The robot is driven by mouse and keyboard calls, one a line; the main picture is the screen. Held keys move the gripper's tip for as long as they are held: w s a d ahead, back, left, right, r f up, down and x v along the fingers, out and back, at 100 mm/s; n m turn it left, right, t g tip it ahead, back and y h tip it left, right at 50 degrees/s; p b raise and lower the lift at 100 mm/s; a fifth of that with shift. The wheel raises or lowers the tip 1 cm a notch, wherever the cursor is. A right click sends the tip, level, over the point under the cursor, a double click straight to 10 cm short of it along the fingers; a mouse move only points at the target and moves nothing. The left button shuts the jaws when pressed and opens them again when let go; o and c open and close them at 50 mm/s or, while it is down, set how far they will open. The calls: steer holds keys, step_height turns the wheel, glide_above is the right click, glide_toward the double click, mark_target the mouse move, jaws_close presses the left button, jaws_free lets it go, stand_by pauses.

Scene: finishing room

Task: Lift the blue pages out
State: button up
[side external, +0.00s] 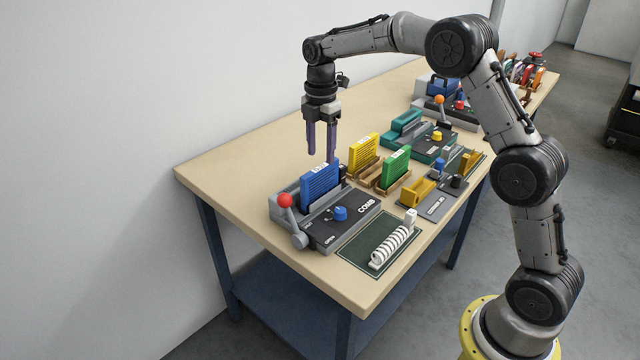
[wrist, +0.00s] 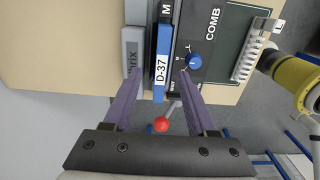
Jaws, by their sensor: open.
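The blue pages (side external: 319,187) stand upright in the slot of the grey and black comb machine (side external: 343,228). In the wrist view the blue pages (wrist: 162,62) show their top edge with a white label reading D-37. My gripper (side external: 321,155) is open and empty, pointing down above and just behind the blue pages in the side view. In the wrist view my gripper's purple fingers (wrist: 150,85) lie one to each side of the pages' line, apart from them. The machine's lever has a red ball (side external: 285,200), also seen in the wrist view (wrist: 161,125).
Yellow pages (side external: 363,152) and green pages (side external: 396,167) stand in wooden holders behind the machine. A white comb spine (side external: 392,246) lies on a dark green mat (side external: 352,252) in front. More machines stand farther right. The table's back left (side external: 240,165) is clear.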

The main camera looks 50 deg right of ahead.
mark_target(320, 167)
steer(key=f, duration=0.8)
steer(key=shift+s+a, duration=0.1)
steer(key=shift+a, duration=0.15)
steer(key=shift+c, duration=0.3)
jaws_close()
